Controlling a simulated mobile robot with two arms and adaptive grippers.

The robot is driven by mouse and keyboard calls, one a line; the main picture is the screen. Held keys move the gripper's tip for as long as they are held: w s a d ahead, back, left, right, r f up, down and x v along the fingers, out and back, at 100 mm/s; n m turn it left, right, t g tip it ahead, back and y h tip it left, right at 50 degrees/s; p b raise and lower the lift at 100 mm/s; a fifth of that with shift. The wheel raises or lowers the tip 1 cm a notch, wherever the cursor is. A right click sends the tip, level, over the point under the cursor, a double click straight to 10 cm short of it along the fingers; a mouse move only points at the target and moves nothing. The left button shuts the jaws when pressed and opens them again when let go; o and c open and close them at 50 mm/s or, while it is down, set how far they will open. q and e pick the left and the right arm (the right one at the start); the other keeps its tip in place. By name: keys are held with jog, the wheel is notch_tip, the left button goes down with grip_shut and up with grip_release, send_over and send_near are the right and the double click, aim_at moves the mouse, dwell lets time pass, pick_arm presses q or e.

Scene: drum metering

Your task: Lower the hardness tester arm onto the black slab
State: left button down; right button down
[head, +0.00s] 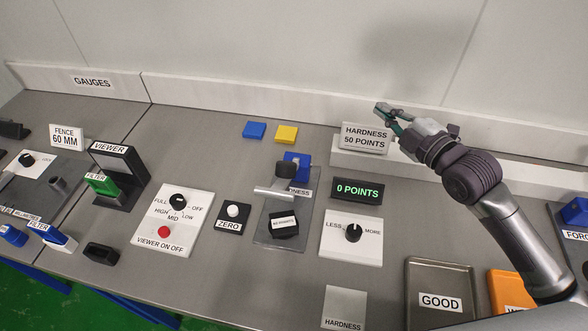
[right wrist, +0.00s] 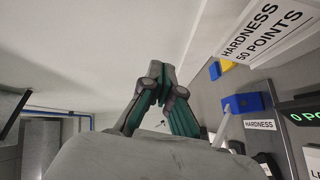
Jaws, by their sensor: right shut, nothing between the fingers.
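The hardness tester stands mid-bench in the head view: a grey base plate (head: 266,235), a blue block (head: 304,160) at its back, a dark knob (head: 286,169) and a pale silver bar (head: 273,193) reaching left. A black slab (head: 284,231) with a white label lies on the plate, in front of the bar. The blue block also shows in the right wrist view (right wrist: 243,103). My right gripper (head: 382,108) is shut and empty, raised behind and right of the tester, near the HARDNESS 50 POINTS sign (head: 365,138). My left gripper is not in view.
A display (head: 357,190) reads 0 POINTS, right of the tester. A LESS/MORE dial panel (head: 340,247) and ZERO button (head: 233,212) flank the plate. Blue (head: 254,130) and yellow (head: 287,134) blocks lie behind. A GOOD tray (head: 440,277) sits front right.

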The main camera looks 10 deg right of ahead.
jog(key=s+a+r+m+g+y+p, duration=0.3)
jog(key=s+a+m+g+y, duration=0.6)
jog(key=s+a+m+g, duration=0.3)
jog(key=g+p, duration=0.2)
jog(key=p, duration=0.2)
send_over(286, 177)
jog(key=s+d, duration=0.2)
jog(key=shift+t, duration=0.3)
jog(key=s+f, duration=0.1)
jog(key=a+f+p, duration=0.1)
jog(key=f, duration=0.1)
jog(key=s+f+p, duration=0.1)
jog(key=shift+s+a+f, duration=0.25)
jog(key=shift+s+a, duration=0.1)
jog(key=shift+a, duration=0.05)
jog(key=shift+f, duration=0.1)
